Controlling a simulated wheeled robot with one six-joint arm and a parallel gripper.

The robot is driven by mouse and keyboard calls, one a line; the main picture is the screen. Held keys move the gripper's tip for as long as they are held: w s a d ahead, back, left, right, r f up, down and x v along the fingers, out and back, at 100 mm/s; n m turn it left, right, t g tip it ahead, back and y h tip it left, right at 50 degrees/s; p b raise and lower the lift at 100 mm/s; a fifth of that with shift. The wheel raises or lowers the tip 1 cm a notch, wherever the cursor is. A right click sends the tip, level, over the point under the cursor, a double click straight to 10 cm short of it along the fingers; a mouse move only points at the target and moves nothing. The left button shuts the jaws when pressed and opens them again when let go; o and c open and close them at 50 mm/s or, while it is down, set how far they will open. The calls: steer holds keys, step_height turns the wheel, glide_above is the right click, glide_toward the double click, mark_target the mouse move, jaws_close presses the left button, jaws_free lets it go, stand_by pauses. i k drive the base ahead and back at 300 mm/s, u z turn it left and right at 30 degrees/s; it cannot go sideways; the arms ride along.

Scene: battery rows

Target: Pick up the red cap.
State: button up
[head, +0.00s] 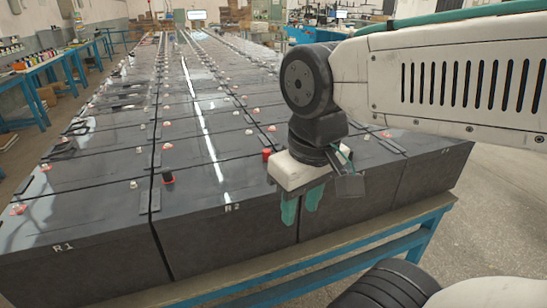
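A small upright red cap (267,154) stands on top of the dark battery block marked R2, just behind and left of my gripper's white body, which may hide part of it. My gripper (301,207) points down with two teal fingertips in front of the battery's front face. A gap shows between the fingertips and nothing is seen in it. The gripper is apart from the cap in the picture; the exact depth between them is hard to judge.
Rows of dark batteries (75,225) with small pale and red terminals fill a blue-framed table (425,235). A dark terminal piece with red at its base (168,177) stands to the left. Floor is clear at right. A blue side bench (40,110) stands at left.

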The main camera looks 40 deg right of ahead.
mark_target(266, 153)
steer(key=u, duration=0.4)
steer(key=k, duration=0.55)
steer(key=u, duration=0.95)
steer(key=i, duration=0.75)
steer(key=z, duration=0.7)
steer(key=i, duration=0.65)
steer(key=z, duration=0.7)
